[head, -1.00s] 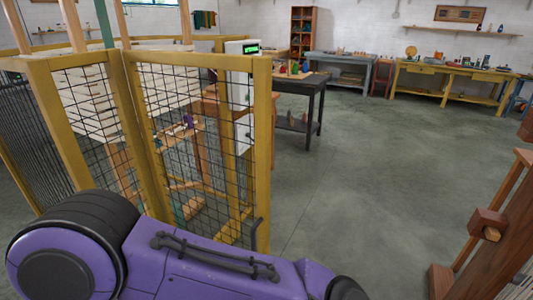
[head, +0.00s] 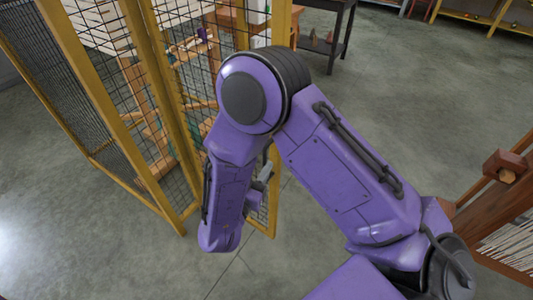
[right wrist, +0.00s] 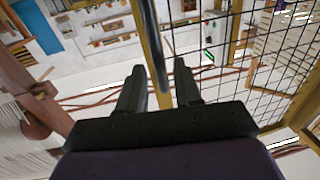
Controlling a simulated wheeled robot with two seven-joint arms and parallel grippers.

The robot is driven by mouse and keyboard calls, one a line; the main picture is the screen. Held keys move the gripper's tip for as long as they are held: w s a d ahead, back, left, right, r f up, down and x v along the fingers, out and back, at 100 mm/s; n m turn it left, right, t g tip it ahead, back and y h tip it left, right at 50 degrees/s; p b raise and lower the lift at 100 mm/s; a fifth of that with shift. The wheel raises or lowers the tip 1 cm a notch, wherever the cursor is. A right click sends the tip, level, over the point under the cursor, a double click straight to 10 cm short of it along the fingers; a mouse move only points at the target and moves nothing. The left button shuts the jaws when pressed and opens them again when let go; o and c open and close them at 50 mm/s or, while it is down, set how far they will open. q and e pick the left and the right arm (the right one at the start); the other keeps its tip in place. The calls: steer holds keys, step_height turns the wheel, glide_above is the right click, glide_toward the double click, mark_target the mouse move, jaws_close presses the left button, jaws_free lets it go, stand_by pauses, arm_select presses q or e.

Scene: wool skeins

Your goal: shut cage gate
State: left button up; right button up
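The cage gate (head: 197,88) is a yellow-framed black mesh panel, left of centre in the head view. It stands at an angle to the mesh panel on its left. My purple right arm hides much of its lower part and free edge. In the right wrist view the gate's mesh (right wrist: 285,50) fills the right side, beside a yellow post. My right gripper (right wrist: 158,75) is open, its two dark fingers apart. A dark upright bar (right wrist: 149,30), apparently the gate's handle, shows between them; contact cannot be told. In the head view this gripper (head: 262,180) is partly hidden behind my forearm. My left gripper is out of view.
The cage's left mesh panel (head: 50,80) stands on the grey floor. A wooden loom-like frame (head: 500,205) stands at the right edge. A dark table (head: 338,30) is behind the gate. The floor between the gate and the far benches is clear.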

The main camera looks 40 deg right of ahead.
mark_target(264, 160)
steer(key=shift+x, duration=1.85)
